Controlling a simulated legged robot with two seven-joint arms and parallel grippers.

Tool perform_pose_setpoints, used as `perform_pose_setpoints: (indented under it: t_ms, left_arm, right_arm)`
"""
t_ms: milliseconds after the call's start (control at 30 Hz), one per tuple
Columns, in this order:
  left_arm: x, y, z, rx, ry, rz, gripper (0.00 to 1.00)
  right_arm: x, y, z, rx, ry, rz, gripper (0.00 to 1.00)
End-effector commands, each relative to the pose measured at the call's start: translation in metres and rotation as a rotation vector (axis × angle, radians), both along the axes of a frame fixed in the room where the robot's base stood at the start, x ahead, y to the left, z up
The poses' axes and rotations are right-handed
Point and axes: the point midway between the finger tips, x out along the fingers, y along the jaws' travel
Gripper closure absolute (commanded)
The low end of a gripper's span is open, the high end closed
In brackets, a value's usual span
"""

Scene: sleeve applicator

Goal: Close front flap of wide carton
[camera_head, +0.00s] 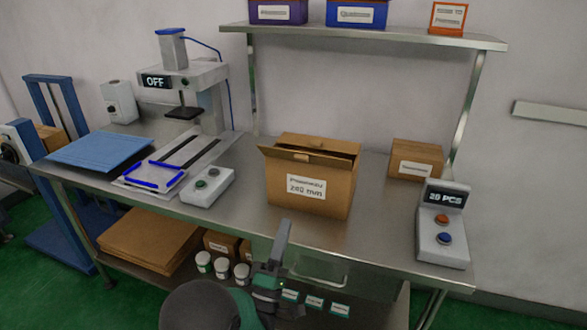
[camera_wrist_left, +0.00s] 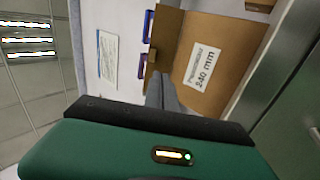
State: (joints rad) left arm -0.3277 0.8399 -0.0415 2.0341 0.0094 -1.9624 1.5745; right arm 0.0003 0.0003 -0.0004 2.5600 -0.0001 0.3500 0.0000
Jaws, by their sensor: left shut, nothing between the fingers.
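The wide carton (camera_head: 335,200) stands upright on the steel bench, a white "240 mm" label on its front. Its front flap (camera_head: 285,155) sticks out along the top front edge, and a dark gap shows behind it at the right. In the left wrist view the carton (camera_wrist_left: 240,50) appears sideways with its label, and the flap (camera_wrist_left: 168,30) is at its left side. My left gripper (camera_head: 284,226) is shut and empty, pointing up in front of the carton, below its lower front edge in the picture. Its fingers (camera_wrist_left: 160,93) also show in the wrist view. My right gripper is out of view.
A white button box (camera_head: 208,187) and a press (camera_head: 190,80) stand left of the carton. A small carton (camera_head: 415,158) and a counter box (camera_head: 442,235) stand to the right. A shelf (camera_head: 365,38) with bins hangs above. Bare bench (camera_head: 385,215) lies right of the carton.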

Motion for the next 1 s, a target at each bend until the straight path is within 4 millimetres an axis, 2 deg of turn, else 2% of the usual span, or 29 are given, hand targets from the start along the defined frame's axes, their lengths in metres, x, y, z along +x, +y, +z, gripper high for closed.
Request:
perform_pose_setpoints:
  t_ms: [67, 167, 700, 833, 1000]
  left_arm:
    - [-0.004, 0.0, 0.004, -0.032, -0.029, -0.023, 1.0]
    - [0.0, 0.0, 0.011, -0.038, -0.037, -0.026, 1.0]
    - [0.08, -0.025, 0.079, -0.038, -0.036, -0.025, 1.0]
    - [0.092, -0.028, 0.089, -0.037, -0.034, -0.023, 1.0]
    - [0.097, -0.029, 0.094, -0.036, -0.032, -0.022, 1.0]
  right_arm:
    - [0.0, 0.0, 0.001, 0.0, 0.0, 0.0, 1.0]
    - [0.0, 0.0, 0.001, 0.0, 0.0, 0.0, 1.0]
    - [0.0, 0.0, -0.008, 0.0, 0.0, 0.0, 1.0]
    - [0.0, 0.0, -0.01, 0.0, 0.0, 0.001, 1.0]
    - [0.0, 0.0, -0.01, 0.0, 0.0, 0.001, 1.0]
